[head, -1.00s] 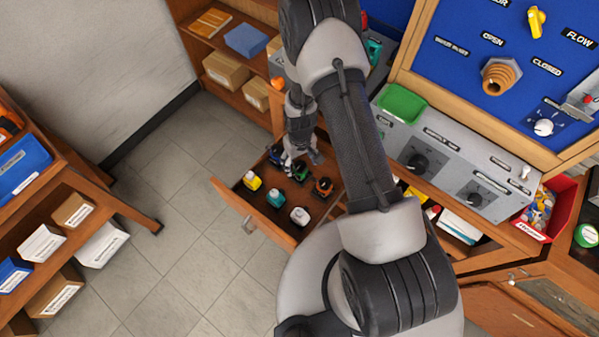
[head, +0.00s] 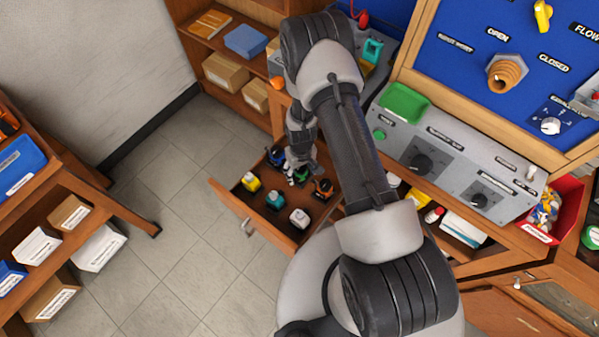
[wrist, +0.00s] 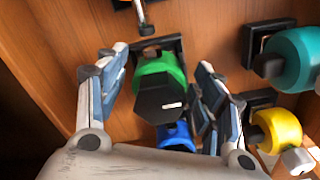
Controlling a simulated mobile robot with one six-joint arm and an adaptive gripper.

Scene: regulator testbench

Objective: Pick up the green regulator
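The green regulator (wrist: 160,88) sits in the open drawer, between the two fingers of my gripper (wrist: 160,80) in the wrist view. It has a green body and a dark hexagonal cap. The fingers are spread, one on each side, with gaps to the green body. In the head view my gripper (head: 296,172) is low over the drawer, and the green regulator (head: 302,174) shows partly beside it. A blue regulator (wrist: 175,136) is just below the green one in the wrist view, partly hidden.
The drawer (head: 240,212) also holds yellow (head: 251,182), teal (head: 275,200), white (head: 299,218) and orange (head: 322,189) regulators. In the wrist view the teal (wrist: 295,60) and yellow (wrist: 277,132) ones stand right of my gripper. A control box (head: 450,165) stands beside my arm.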

